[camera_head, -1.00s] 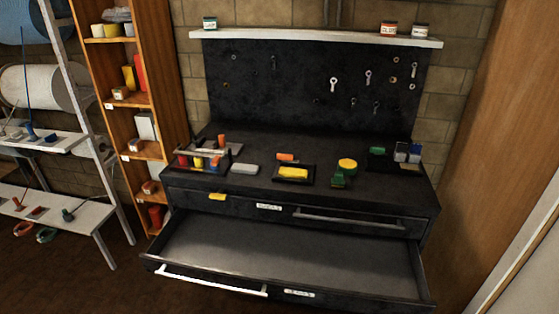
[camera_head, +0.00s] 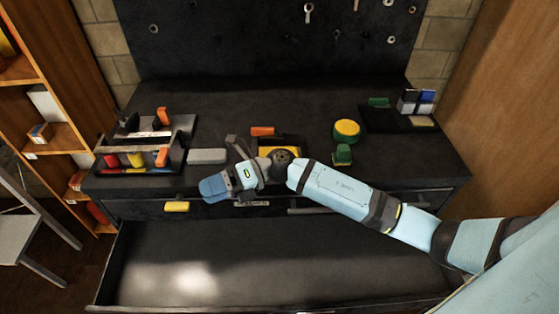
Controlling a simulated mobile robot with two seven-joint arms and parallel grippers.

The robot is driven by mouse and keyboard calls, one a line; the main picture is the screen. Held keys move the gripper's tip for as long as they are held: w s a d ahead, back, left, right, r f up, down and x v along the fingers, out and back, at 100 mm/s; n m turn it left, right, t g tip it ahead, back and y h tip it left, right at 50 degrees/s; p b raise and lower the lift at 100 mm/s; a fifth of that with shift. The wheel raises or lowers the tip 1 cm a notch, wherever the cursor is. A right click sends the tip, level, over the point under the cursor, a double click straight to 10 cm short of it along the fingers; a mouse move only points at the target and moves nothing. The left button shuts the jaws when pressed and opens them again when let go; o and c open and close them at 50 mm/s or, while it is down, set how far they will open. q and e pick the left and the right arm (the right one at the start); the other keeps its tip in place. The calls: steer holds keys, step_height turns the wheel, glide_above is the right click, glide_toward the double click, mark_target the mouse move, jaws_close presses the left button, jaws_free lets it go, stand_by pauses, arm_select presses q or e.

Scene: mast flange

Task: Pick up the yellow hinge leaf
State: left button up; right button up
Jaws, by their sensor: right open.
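A yellow block-like piece (camera_head: 290,151), which looks like the yellow hinge leaf, lies in a small black tray (camera_head: 259,144) in the middle of the worktop. My right arm crosses in front of it and hides its lower part. Another yellow piece (camera_head: 177,207) is on the upper drawer front at the left. My right gripper (camera_head: 237,148) is open, above the worktop just left of the black tray. Its fingers are dark and hard to make out, and I see nothing held. My left gripper is not in view.
An orange block (camera_head: 262,131) lies behind the tray. A grey block (camera_head: 207,156) and a tool caddy (camera_head: 150,158) are at the left. A yellow-green round thing (camera_head: 346,130) and a green piece (camera_head: 342,154) are at the right. The open lower drawer (camera_head: 270,265) juts out in front.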

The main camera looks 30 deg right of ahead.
steer(key=w+d+r+n+h+b, duration=0.1)
steer(key=w+d+n+h, duration=0.25)
steer(key=d+h, duration=0.35)
steer(key=w+d+r+n+h+b, duration=0.1)
steer(key=w+d+n+h, duration=0.1)
steer(key=w+d+h, duration=0.5)
steer(key=w+d+r+n+h+b, duration=0.15)
steer(key=d+h, duration=0.25)
steer(key=d, duration=0.6)
steer(key=shift+n+g, duration=0.3)
steer(key=f, duration=0.5)
steer(key=w+f, duration=0.1)
steer(key=f, duration=0.2)
steer(key=shift+d+f+p, duration=0.1)
steer(key=shift+d+p, duration=0.15)
steer(key=shift+p, duration=0.05)
steer(key=shift+w+a+f+p, duration=0.15)
steer(key=shift+f+p, duration=0.1)
steer(key=shift+f, duration=1.3)
steer(key=shift+s+a+f+p, duration=0.1)
steer(key=shift+f+p, duration=0.15)
steer(key=shift+f, duration=1.25)
steer(key=c, duration=1.1)
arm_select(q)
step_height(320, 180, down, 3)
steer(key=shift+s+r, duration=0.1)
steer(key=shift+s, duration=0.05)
arm_select(e)
steer(key=shift+r, duration=0.1)
steer(key=shift+c, duration=1)
